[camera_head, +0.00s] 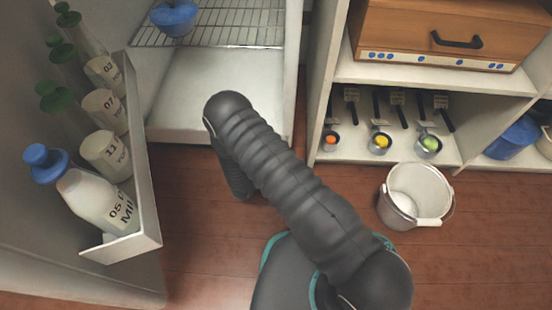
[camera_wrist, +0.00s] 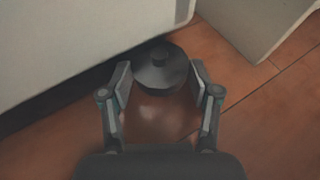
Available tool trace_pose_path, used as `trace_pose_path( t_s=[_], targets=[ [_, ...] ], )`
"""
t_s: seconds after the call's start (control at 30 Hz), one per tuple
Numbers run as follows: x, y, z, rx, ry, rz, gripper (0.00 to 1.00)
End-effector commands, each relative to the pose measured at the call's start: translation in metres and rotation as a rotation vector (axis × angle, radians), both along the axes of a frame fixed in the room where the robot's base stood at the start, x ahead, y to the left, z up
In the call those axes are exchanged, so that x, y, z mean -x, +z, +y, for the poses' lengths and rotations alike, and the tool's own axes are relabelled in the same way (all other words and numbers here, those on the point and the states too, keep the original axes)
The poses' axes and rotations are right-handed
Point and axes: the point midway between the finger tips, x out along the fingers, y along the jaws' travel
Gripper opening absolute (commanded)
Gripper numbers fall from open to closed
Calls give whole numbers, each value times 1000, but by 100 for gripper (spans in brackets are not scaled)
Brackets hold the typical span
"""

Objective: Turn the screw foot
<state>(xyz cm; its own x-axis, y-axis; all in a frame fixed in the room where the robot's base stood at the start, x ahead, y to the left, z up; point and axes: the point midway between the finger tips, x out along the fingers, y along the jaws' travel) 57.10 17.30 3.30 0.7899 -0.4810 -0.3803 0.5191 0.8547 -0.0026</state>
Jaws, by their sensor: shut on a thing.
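The screw foot (camera_wrist: 160,68) is a dark round disc with a small raised centre, low at the corner of the white fridge (camera_wrist: 70,50) in the wrist view. My gripper (camera_wrist: 160,82) has one finger on each side of the foot, shut on it near the floor. In the head view my dark ribbed arm reaches down toward the base of the open fridge (camera_head: 190,95). The gripper and the foot are hidden behind the arm there.
The open fridge door (camera_head: 150,200) with a milk bottle (camera_head: 95,200) and several jars stands left of my arm. A white bucket (camera_head: 388,212) stands on the wooden floor (camera_head: 210,270) at right. A shelf unit (camera_head: 430,80) with scoops stands behind it. In the wrist view a pale panel (camera_wrist: 255,25) is close on the right.

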Motion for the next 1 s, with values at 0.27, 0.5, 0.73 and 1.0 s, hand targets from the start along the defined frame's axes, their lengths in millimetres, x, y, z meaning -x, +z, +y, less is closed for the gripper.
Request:
trace_pose_path(
  t_s=[0.27,0.5,0.73,1.0],
  targets=[
    [-4,1,3,-4,-172,-4,27],
    [-4,1,4,-4,-221,-1,27],
    [-3,1,4,-4,-219,-1,27],
    [-3,1,6,-4,-215,-1,87]
  ],
)
